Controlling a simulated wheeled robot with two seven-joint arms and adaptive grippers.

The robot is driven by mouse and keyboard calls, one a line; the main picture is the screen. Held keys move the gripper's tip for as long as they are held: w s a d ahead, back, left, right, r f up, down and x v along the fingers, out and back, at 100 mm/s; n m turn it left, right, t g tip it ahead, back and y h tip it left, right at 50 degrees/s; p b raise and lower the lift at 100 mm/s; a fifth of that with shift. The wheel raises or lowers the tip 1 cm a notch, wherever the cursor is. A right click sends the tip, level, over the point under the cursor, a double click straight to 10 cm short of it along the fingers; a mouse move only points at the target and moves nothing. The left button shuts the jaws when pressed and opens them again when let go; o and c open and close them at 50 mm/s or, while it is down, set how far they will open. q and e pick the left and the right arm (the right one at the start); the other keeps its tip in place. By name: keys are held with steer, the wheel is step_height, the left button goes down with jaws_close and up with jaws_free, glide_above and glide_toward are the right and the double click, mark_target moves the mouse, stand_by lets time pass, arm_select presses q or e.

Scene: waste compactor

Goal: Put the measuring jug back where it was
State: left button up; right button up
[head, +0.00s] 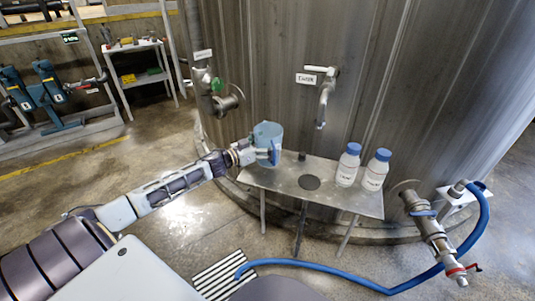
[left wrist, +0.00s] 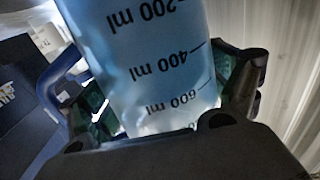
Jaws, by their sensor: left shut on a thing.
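The measuring jug (head: 268,133) is blue and translucent with a blue handle, at the left end of a small metal shelf in front of the tank. My left gripper (head: 249,153) is shut on the jug from the left. In the left wrist view the jug (left wrist: 155,60) fills the space between the fingers of the gripper (left wrist: 165,105), and its 200, 400 and 600 ml marks read upside down. I cannot tell whether the jug's base touches the shelf. My right gripper is not in view.
A tap (head: 324,95) hangs above. A blue hose (head: 345,280) lies on the floor in front.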

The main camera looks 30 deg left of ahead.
arm_select(q)
steer(key=shift+r, duration=0.1)
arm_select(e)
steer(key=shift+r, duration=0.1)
